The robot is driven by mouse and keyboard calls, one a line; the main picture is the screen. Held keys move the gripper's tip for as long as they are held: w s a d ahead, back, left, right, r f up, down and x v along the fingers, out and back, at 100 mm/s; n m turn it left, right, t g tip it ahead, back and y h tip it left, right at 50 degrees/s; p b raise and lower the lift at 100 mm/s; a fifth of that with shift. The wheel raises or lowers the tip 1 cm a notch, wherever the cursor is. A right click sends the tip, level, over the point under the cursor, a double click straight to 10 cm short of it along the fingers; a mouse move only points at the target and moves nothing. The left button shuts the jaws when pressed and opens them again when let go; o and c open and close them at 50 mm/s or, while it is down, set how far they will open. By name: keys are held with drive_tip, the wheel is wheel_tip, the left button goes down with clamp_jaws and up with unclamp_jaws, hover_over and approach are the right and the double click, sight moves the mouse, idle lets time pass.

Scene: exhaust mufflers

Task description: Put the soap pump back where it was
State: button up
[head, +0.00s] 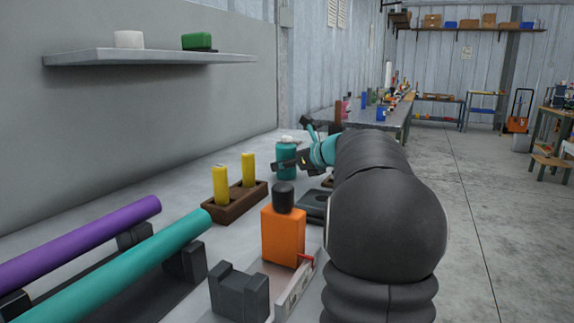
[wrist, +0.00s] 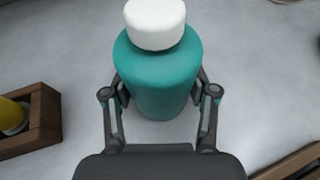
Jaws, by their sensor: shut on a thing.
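A teal bottle (head: 286,159) with a white top stands upright at the far part of the grey worktop in the head view; no nozzle shows on it. It also fills the middle of the wrist view (wrist: 160,78). My gripper (wrist: 161,92) is shut on this bottle, with one finger on each side of its body. In the head view my gripper (head: 292,165) reaches it from the right, partly covering its lower part. I cannot tell whether its base touches the worktop.
A brown wooden holder (head: 232,204) with two yellow cylinders stands nearby, also at left in the wrist view (wrist: 43,118). An orange bottle (head: 283,236) with a black cap stands nearer. Purple (head: 80,245) and teal (head: 125,268) tubes lie on black supports. A shelf (head: 150,57) hangs above.

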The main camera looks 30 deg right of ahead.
drive_tip(key=shift+f, duration=0.1)
drive_tip(key=o, duration=1.4)
drive_tip(key=shift+c, duration=0.2)
drive_tip(key=shift+s+r, duration=0.1)
drive_tip(key=shift+r, duration=0.1)
drive_tip(key=v, duration=1.1)
drive_tip(key=shift+s+d+r, duration=0.1)
drive_tip(key=shift+s+r, duration=0.05)
drive_tip(key=shift+s, duration=0.2)
